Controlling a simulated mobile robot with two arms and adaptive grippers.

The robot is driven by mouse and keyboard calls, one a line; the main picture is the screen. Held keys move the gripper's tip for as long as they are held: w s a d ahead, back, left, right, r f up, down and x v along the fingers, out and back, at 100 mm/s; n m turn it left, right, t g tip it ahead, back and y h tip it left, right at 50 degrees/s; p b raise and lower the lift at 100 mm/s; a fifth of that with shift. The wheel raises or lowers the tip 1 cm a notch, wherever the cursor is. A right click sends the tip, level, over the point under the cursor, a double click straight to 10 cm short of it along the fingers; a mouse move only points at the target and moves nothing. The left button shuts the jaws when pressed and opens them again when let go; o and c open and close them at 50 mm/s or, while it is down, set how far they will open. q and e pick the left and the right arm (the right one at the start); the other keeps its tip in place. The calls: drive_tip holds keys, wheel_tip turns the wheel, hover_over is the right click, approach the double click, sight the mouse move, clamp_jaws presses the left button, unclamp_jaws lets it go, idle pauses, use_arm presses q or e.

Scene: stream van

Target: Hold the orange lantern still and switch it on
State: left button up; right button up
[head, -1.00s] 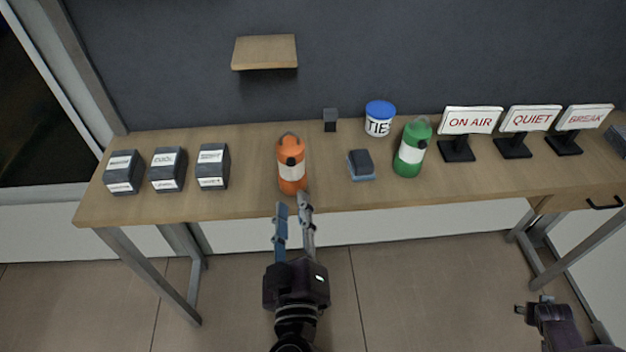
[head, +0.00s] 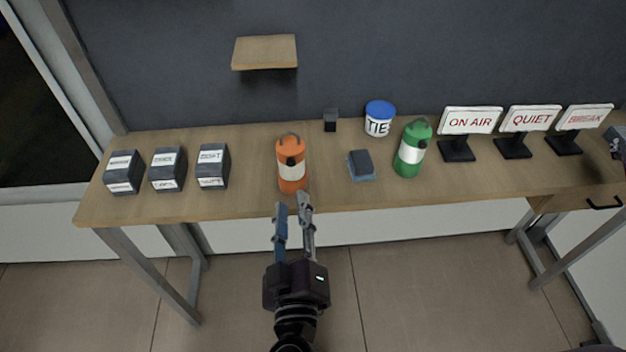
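The orange lantern (head: 291,180) stands upright near the front edge of the table, with a pale band, a dark switch-like knob on its front and a handle on top. My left gripper (head: 292,205) is just in front of the lantern at the table's front edge. Its two fingers point at the lantern with a gap between them, empty and apparently not touching it.
A green lantern (head: 410,157), a sponge-like blue block (head: 361,166) and a TIES tub (head: 378,124) stand to the right. Several dark labelled blocks (head: 168,170) stand left. Signs (head: 469,122) line the back right. A shelf (head: 264,52) juts from the wall. Table (head: 250,195) is clear beside the orange lantern.

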drive_tip(key=w+a+r+n+t+y, duration=0.45)
drive_tip(key=w+a+r+n, duration=0.2)
drive_tip(key=a+n, duration=0.4)
drive_tip(key=w+a+r+n+t+y, duration=0.3)
drive_tip(key=w+a+r+n+t, duration=0.35)
drive_tip(key=a, duration=0.75)
drive_tip(key=w+a+r+n+y, duration=0.25)
drive_tip(key=a+n+y, duration=0.6)
drive_tip(key=a, duration=0.65)
drive_tip(key=n+g+y, duration=0.6)
drive_tip(key=n+y, duration=0.1)
drive_tip(key=n, duration=1)
hover_over(301, 171)
drive_tip(key=w+d, duration=0.3)
drive_tip(key=d, duration=0.7)
wheel_tip(301, 171, down, 17)
drive_tip(key=shift+n+g+h, duration=0.3)
drive_tip(key=shift+n+g, duration=0.4)
drive_tip(key=shift+n, duration=0.05)
drive_tip(key=s+a+f, duration=0.4)
drive_tip(key=a, duration=0.1)
drive_tip(key=s+a+f, duration=0.2)
drive_tip(key=f, duration=0.1)
drive_tip(key=shift+a+f, duration=0.1)
drive_tip(key=shift+a, duration=0.2)
drive_tip(key=x, duration=0.7)
drive_tip(key=shift+w+a, duration=0.25)
